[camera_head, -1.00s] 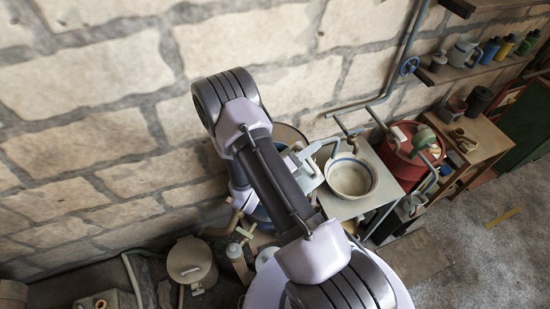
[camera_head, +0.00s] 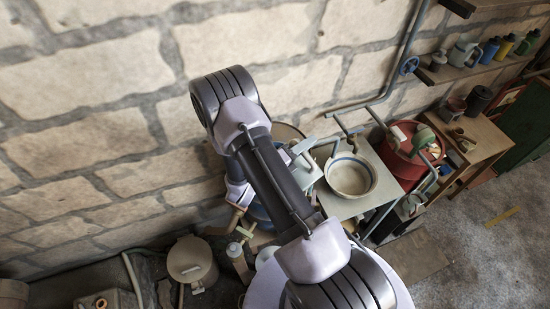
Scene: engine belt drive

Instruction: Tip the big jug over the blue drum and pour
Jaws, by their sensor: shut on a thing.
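A pale grey-blue metal piece (camera_head: 306,168) shows just right of my arm, left of a white basin. It looks like part of the big jug, tilted, but most of it is hidden behind my arm. My gripper is largely hidden behind my arm link, at the jug; it is shut on the jug. The blue drum (camera_head: 260,214) shows only as a strip of blue below and beside my wrist. Its mouth is hidden, so I cannot tell whether the jug's lip is over it or whether anything flows.
The white basin (camera_head: 351,176) with a blue rim stands on a small table (camera_head: 340,207) at right. A red drum (camera_head: 402,158) is beyond it. A lidded beige can (camera_head: 190,261) and small bottles crowd the floor at left. The stone wall is close behind.

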